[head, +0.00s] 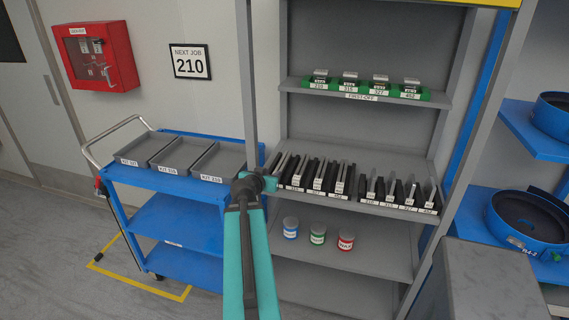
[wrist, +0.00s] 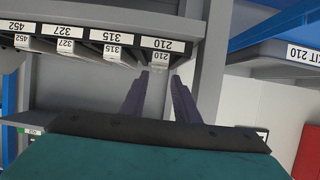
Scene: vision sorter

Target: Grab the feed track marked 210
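The feed track marked 210 (wrist: 160,57) is at the end of a row in the upside-down wrist view, just ahead of my gripper (wrist: 160,77). A 210 shelf label (wrist: 170,46) is above it there. My gripper's two dark fingers stand apart, one toward each side of the track's end. They look empty, and I cannot tell whether they touch it. In the head view my gripper (head: 268,181) is at the left end of the left row of tracks, hiding most of the 210 track.
Tracks 315 (wrist: 113,51), 327 (wrist: 64,46) and 452 (wrist: 22,41) stand beside it. A shelf post (wrist: 211,70) is close on the other side. A second row (head: 400,192) stands to the right. A blue cart (head: 165,181) with trays is at left; small pots (head: 318,236) are below.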

